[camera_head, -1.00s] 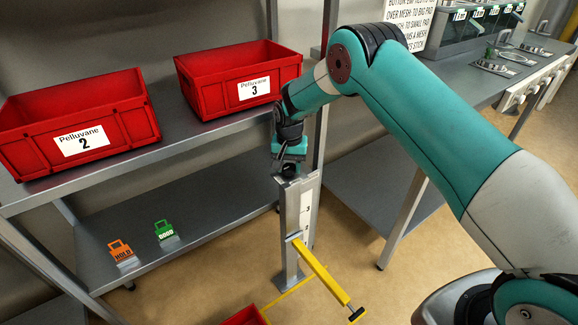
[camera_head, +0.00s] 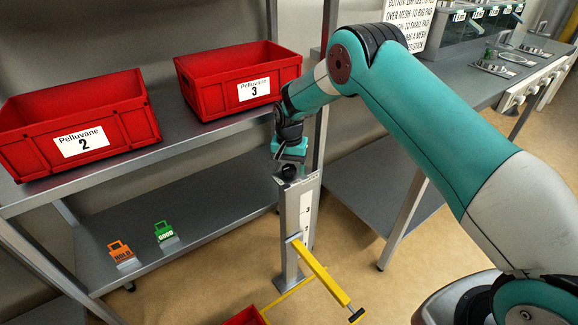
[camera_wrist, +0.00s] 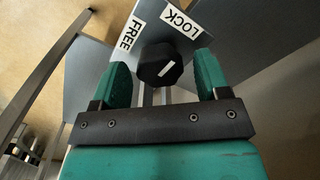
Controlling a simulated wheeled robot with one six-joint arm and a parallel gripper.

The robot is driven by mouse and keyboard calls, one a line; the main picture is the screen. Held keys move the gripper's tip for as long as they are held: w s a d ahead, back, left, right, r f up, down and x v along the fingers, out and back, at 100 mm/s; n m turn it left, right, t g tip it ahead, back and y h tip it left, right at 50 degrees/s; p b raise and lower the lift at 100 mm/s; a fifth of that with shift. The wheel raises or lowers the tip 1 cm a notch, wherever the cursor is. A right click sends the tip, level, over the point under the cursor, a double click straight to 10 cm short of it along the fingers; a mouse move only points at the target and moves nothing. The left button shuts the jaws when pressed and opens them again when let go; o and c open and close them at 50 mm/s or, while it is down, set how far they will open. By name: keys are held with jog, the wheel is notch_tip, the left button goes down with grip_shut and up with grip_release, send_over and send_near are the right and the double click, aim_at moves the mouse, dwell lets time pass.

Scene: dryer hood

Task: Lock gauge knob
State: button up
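The gauge knob is a black, faceted knob (camera_wrist: 160,65) with a white pointer line, on a plate with the labels LOCK (camera_wrist: 182,21) and FREE (camera_wrist: 130,33). The line slants toward the upper right in the wrist view, on the LOCK side. My gripper (camera_wrist: 163,65) is open, with one green finger on each side of the knob and a visible gap to each. I cannot tell how deep the fingertips reach around it. In the head view the knob (camera_head: 289,171) tops a grey post (camera_head: 293,225), just below my gripper (camera_head: 288,160).
Red bins Pelluvane 2 (camera_head: 80,125) and Pelluvane 3 (camera_head: 238,80) stand on the shelf left of the post. Orange HOLD (camera_head: 122,254) and green GOOD (camera_head: 164,234) tags are on the lower shelf. A yellow bar (camera_head: 322,272) sticks out from the post.

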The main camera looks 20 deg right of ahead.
aim_at(289, 167)
notch_tip(289, 167, up, 17)
jog(key=shift+r, duration=0.2)
dwell(0.3)
jog(key=s+a+r+n+y+p, duration=0.1)
jog(key=s+a+r+n+p, duration=0.2)
jog(key=s+r, duration=0.65)
jog(key=s+a+r+n+y+p, duration=0.1)
jog(key=s+r+n+p, duration=0.2)
jog(key=s, duration=1.2)
jog(key=s+r+n+y+p, duration=0.2)
jog(key=s+r+n+p, duration=0.2)
jog(key=s+r, duration=0.5)
jog(key=s+n, duration=0.2)
jog(key=s, duration=0.4)
jog(key=shift+a+n, duration=0.35)
jog(key=shift+n, duration=0.05)
